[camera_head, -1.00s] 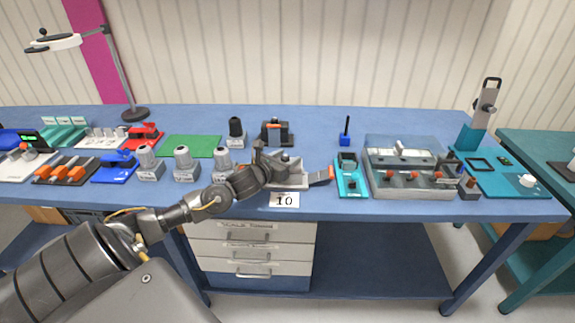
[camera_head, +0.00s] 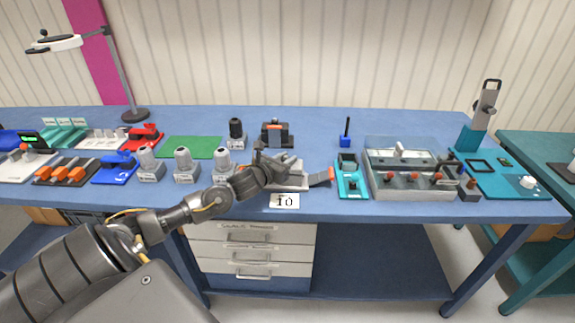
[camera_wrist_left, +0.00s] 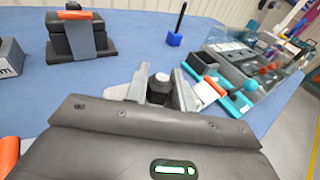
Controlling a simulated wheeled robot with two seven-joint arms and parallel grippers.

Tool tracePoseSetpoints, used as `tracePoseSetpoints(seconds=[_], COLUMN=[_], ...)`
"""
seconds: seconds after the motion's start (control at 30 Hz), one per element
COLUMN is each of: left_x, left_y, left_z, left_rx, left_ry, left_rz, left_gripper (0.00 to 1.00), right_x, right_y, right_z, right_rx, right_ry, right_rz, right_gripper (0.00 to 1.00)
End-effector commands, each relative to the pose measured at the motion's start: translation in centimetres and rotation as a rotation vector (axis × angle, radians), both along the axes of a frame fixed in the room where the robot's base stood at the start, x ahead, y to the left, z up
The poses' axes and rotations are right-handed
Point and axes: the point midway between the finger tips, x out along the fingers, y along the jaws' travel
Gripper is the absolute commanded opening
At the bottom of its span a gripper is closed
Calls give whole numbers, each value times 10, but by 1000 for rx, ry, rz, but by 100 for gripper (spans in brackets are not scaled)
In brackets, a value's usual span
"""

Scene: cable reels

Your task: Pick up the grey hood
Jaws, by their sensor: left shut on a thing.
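My left gripper (camera_head: 291,164) is over a low grey fixture (camera_head: 292,185) at the front middle of the blue table, behind a card marked 10. In the left wrist view, my left gripper's fingers (camera_wrist_left: 161,88) are shut on a small dark grey, rounded piece with a lighter top, which I take as the grey hood (camera_wrist_left: 159,91). Its lower part is hidden, and I cannot tell whether it is clear of the fixture. In the head view my gripper hides most of it. My right gripper is not in view.
Several grey-topped units (camera_head: 183,158) stand to the left. A black unit with an orange handle (camera_head: 277,132) stands behind. A teal tray (camera_head: 351,190) and a grey switch panel (camera_head: 408,188) are to the right. A green mat (camera_head: 190,146) lies bare at the back left.

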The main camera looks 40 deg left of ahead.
Motion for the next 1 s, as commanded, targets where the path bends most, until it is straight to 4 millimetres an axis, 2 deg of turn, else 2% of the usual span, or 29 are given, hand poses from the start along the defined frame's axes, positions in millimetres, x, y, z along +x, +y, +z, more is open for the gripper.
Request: tracePoseSetpoints(seconds=[0.17,0.33,0.47,0.63,0.67,0.8,1.0], left_x=[0,0,-20,-53,-58,-77,-94], left_y=[1,1,3,7,9,10,13], left_z=[8,30,52,93,90,100,109], left_rx=[0,4,8,15,11,2,0], left_ry=[-4,-7,-3,1,6,5,4], left_rz=[1,-1,-3,-6,-2,-3,-2], left_gripper=[0,0,0,0,0,0,0], right_x=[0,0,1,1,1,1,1], right_y=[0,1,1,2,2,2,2], right_z=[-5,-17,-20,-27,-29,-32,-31], right_rx=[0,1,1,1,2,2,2], right_ry=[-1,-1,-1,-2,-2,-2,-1], right_rz=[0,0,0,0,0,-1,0], right_gripper=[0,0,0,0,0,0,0])
